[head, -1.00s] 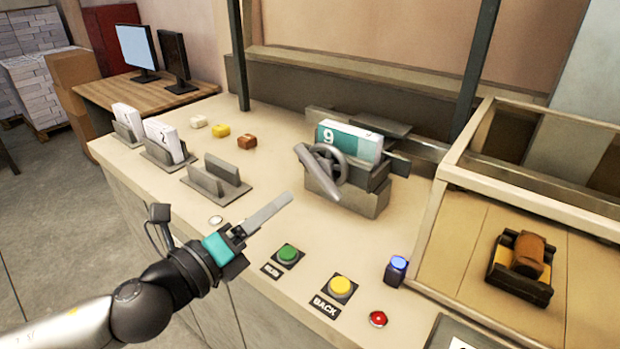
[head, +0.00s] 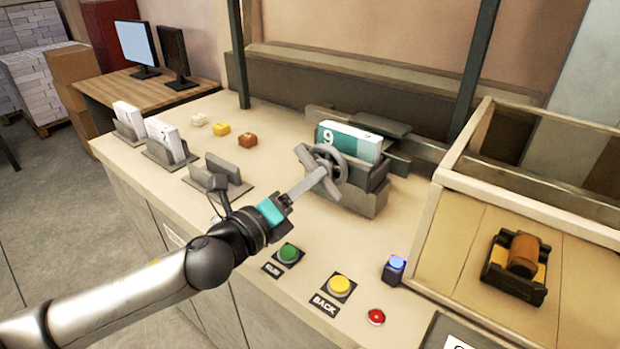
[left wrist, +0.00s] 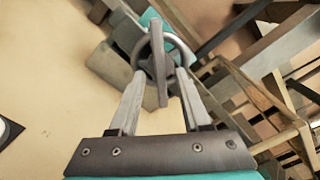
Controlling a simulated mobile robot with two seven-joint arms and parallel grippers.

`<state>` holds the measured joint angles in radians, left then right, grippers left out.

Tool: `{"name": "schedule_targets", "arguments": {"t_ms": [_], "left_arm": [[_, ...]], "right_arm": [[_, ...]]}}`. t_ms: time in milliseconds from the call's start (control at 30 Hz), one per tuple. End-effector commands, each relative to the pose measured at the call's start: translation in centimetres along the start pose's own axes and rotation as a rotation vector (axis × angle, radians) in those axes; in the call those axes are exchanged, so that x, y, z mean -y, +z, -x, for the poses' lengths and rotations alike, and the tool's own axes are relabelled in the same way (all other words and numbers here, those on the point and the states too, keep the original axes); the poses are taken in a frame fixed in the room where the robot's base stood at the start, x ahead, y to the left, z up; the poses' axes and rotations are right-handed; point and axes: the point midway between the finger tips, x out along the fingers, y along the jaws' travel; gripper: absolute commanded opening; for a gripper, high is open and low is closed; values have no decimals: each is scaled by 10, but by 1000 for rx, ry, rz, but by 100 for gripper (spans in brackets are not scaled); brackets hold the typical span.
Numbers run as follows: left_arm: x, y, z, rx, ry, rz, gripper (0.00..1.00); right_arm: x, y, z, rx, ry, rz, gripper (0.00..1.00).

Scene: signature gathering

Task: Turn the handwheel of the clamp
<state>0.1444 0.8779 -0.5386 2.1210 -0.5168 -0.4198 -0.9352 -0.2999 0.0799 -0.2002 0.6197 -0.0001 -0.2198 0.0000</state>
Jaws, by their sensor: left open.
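The clamp (head: 357,196) is a grey block on the counter holding a teal and white packet marked 9 (head: 349,141). Its grey spoked handwheel (head: 322,169) is on its front left side. My left gripper (head: 318,177) reaches up to the wheel from the lower left. In the left wrist view the left gripper (left wrist: 160,82) is open, its two fingers apart, with the handwheel (left wrist: 157,58) ahead and part of it between the fingertips. I cannot tell whether the fingers touch it. My right gripper is not in view.
A green button (head: 288,253), a yellow button (head: 340,286), a red button (head: 376,317) and a blue button (head: 395,265) sit along the front. Empty grey holder (head: 217,178) and small coloured blocks (head: 221,129) are at left. A wooden-framed bin (head: 450,180) stands at right.

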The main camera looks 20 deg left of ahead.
Motion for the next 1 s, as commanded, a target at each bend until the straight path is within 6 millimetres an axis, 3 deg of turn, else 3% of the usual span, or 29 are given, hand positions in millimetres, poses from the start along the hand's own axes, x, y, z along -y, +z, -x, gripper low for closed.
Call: {"name": "schedule_targets", "arguments": {"t_ms": [467,900,1000], "left_arm": [[0,0,-10,-1,0,-1,48],[0,0,-10,-1,0,-1,0],[0,0,-10,-1,0,-1,0]], "right_arm": [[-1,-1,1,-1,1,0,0],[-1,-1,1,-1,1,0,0],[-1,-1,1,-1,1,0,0]]}}
